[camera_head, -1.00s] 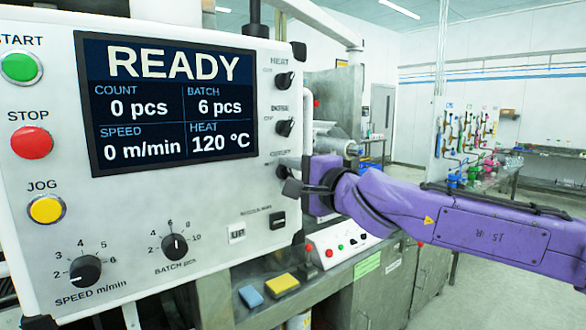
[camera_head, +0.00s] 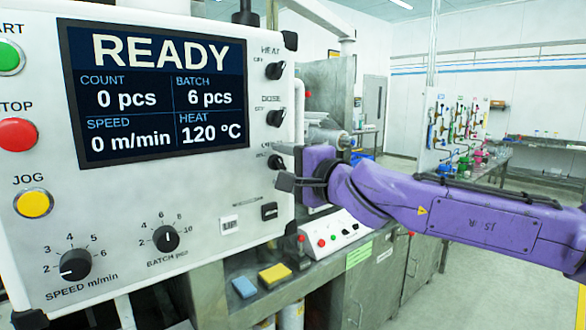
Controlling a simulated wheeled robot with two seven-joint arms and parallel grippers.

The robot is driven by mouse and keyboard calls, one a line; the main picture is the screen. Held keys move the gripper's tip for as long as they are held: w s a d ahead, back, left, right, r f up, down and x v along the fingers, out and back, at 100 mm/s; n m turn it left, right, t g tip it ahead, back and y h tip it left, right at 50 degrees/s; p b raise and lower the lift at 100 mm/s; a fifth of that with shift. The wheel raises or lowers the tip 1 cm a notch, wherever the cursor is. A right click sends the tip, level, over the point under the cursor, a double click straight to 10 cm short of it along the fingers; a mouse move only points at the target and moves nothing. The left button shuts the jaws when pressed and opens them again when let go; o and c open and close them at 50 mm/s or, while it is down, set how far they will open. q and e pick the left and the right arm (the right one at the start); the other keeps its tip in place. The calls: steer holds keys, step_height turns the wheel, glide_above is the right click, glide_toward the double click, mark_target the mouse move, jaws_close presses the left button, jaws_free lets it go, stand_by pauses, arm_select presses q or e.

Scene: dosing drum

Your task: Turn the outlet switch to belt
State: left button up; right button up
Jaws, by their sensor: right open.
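The outlet switch (camera_head: 276,161) is the third small black switch down the right side of the white control panel (camera_head: 215,185). Its label is partly hidden, so I cannot read its position. My right gripper (camera_head: 285,181) is at the panel's right edge, just below and beside this switch. Its jaws are open and appear empty; I cannot tell whether they touch the switch. The purple right arm comes in from the right. My left gripper is not in view.
The heat switch (camera_head: 275,70) and dose switch (camera_head: 276,117) sit above. The display (camera_head: 155,92) reads READY. Start, stop and jog buttons line the left side. A blue sponge (camera_head: 244,287) and yellow sponge (camera_head: 275,274) lie on the bench below. Open floor lies to the right.

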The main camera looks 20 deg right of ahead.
steer(key=b+v, duration=0.1)
steer(key=v, duration=0.9)
